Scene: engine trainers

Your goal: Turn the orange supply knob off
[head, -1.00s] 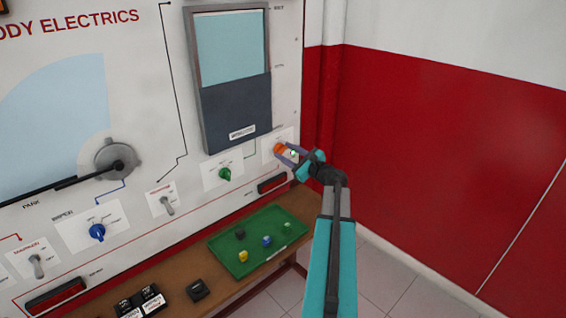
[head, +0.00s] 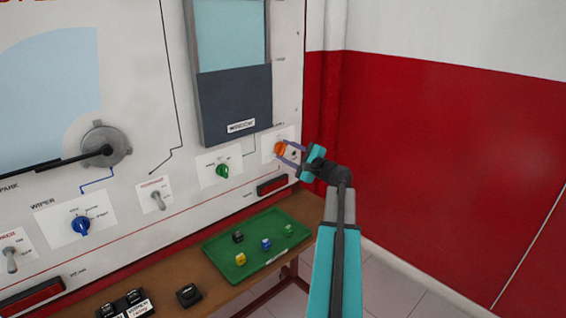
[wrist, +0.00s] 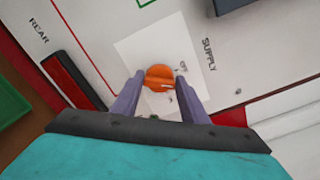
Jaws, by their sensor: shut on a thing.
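The orange supply knob (head: 280,149) sits on a white label plate at the right end of the panel. In the wrist view the orange knob (wrist: 160,77) shows between my two purple fingers, with the word SUPPLY printed to its right. My gripper (head: 289,149) reaches the knob from the right and is shut on it. The gripper also shows in the wrist view (wrist: 158,88), one finger on each side of the knob. The small position marks beside the knob are too blurred to read fully.
A green knob (head: 222,170) and a blue knob (head: 81,226) sit further left on the panel. A dark red block (head: 272,185) is below the supply plate. A green tray (head: 232,271) with small coloured pieces lies on the bench below. A red and white wall (head: 450,150) is to the right.

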